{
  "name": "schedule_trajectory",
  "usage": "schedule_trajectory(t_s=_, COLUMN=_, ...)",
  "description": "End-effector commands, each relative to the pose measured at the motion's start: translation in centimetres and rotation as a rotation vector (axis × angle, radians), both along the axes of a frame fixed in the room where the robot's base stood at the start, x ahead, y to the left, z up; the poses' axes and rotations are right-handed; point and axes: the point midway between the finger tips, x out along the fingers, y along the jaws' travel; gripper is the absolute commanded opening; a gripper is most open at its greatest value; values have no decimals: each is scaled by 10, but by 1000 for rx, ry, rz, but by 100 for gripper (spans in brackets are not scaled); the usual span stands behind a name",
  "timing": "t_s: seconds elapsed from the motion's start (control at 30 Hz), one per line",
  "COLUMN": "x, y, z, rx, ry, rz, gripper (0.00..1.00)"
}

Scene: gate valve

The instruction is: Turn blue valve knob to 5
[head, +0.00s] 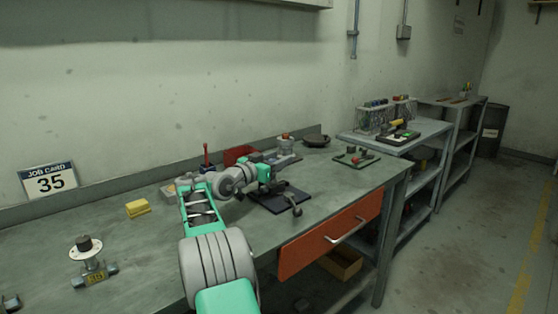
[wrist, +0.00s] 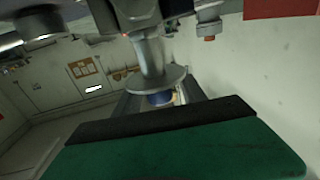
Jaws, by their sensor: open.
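In the wrist view, which looks tilted or upside down, a blue knob (wrist: 160,98) sits at the end of a grey valve stem, past a round grey disc (wrist: 157,80). The knob is partly hidden behind a green block with a black edge, which seems to be part of my gripper. The dial numbers and pointer cannot be read. In the head view my gripper (head: 270,175) is low over the workbench (head: 135,245). It is open, and nothing shows held in it. I cannot make out the blue knob in the head view, nor tell whether the gripper touches it.
A black-knobbed valve (head: 90,260) stands at the bench's left. A dark mat (head: 280,198) lies below my gripper, a red bin (head: 240,154) behind. The left bench middle is clear.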

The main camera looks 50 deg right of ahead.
Motion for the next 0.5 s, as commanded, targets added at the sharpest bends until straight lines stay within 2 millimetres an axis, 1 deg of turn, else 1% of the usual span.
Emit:
schedule_trajectory(t_s=0.07, x=0, y=-5, z=0, rx=1, ry=1, rz=0, gripper=48)
schedule_trajectory(t_s=0.27, x=0, y=-5, z=0, rx=1, ry=0, rz=2, gripper=48)
schedule_trajectory(t_s=0.37, x=0, y=-5, z=0, rx=1, ry=0, rz=2, gripper=42)
schedule_trajectory(t_s=0.5, x=0, y=-5, z=0, rx=1, ry=0, rz=2, gripper=30)
